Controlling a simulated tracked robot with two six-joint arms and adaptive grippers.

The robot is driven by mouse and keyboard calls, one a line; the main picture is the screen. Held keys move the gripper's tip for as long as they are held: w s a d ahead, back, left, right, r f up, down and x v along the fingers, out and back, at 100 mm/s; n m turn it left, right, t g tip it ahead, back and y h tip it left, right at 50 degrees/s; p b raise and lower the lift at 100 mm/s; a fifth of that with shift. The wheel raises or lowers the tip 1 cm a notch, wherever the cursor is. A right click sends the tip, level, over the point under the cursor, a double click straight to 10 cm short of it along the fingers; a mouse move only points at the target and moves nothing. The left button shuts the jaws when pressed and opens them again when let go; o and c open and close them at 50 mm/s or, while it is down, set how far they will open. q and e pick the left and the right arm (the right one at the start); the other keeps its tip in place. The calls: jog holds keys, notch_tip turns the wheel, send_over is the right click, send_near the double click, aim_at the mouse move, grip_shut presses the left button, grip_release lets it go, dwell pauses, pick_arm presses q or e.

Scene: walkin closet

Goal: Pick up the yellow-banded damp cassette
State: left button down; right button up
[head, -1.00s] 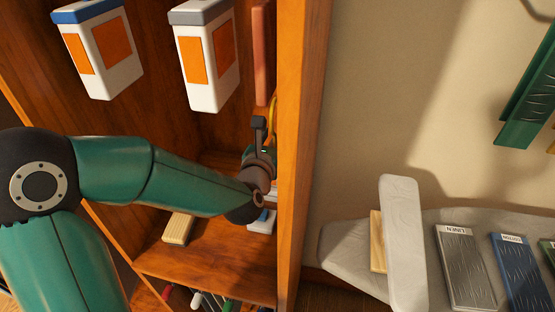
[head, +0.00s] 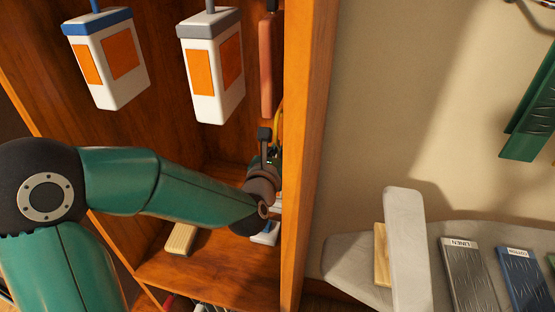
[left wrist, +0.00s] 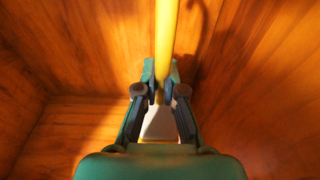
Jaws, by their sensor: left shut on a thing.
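My left gripper (head: 270,160) is inside the wooden closet bay, close to its right upright. In the left wrist view its two fingers (left wrist: 162,92) are closed around a yellow strip (left wrist: 166,40) with a pale, widening part (left wrist: 160,124) below it. I take this to be the yellow-banded damp cassette; in the head view only a thin yellow curve (head: 278,122) shows beside the gripper. The arm and upright hide most of it. A white and blue piece (head: 265,235) shows below the gripper, and I cannot tell whether it belongs to the cassette. My right gripper is not in view.
White cassettes with a blue band (head: 110,60) and a grey band (head: 212,65) hang above my arm. A reddish bar (head: 267,65) hangs near the upright (head: 308,130). A beige block (head: 180,239) lies on the shelf. An ironing board (head: 345,260) stands to the right.

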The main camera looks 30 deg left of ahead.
aim_at(276, 130)
pick_arm(q)
notch_tip(276, 130, up, 7)
jog(key=shift+f, duration=0.1)
jog(key=f+b+v, duration=0.2)
jog(key=b+v, duration=0.2)
jog(key=v, duration=1.3)
jog(key=shift+s+f, duration=0.25)
jog(key=shift+s, duration=0.35)
jog(key=shift+s, duration=0.1)
